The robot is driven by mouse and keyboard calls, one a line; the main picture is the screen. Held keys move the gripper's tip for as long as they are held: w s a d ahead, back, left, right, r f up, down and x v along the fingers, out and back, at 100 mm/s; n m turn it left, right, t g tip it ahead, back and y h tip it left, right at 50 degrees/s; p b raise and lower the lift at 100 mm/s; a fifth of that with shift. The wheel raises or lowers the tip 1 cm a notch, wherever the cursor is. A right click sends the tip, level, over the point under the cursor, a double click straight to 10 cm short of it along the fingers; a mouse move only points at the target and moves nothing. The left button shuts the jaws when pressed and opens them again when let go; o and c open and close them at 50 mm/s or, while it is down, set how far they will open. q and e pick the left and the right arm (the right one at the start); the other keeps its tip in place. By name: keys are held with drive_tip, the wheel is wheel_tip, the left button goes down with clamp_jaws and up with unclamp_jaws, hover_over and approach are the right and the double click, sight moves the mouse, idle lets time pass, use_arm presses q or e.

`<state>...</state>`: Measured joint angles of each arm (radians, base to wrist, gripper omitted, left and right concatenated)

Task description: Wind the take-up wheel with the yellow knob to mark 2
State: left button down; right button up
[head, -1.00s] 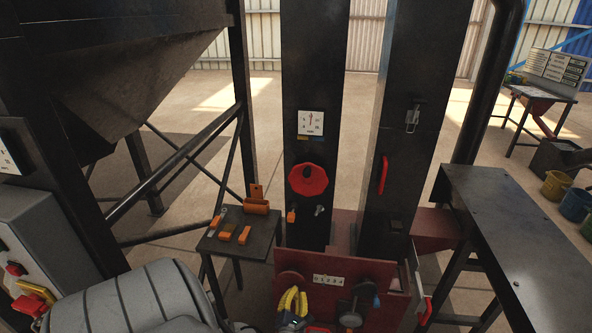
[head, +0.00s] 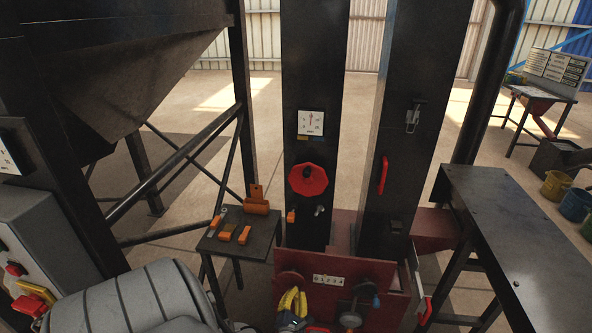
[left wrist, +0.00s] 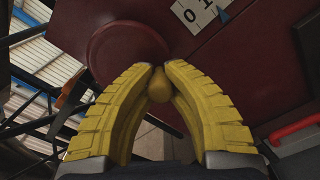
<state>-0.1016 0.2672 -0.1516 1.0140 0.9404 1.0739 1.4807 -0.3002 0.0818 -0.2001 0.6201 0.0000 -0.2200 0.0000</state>
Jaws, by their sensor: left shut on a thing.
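The yellow knob (left wrist: 159,86) shows between my left gripper's fingertips in the left wrist view. My left gripper (left wrist: 157,74) has yellow ribbed fingers and is shut on the knob. In the head view the left gripper (head: 292,298) is at the lower middle, in front of the red panel, and hides the knob. The dark red round wheel (left wrist: 122,48) lies behind the fingers; its upper edge also shows in the head view (head: 290,278). A white scale plate (head: 328,281) numbered 0 to 4 sits right of it. A small blue pointer (left wrist: 224,15) shows near the 1.
A dark wheel with a blue knob (head: 376,301) is on the panel to the right. A red handwheel (head: 308,180) and a dial (head: 311,123) are on the column above. A small table (head: 238,236) with orange parts stands left. A red lever (head: 426,311) is at the right.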

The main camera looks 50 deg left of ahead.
sight(281, 279)
use_arm(q)
drive_tip(key=shift+s+a+m, duration=0.1)
drive_tip(key=shift+a+m, duration=0.05)
drive_tip(key=shift+m, duration=0.15)
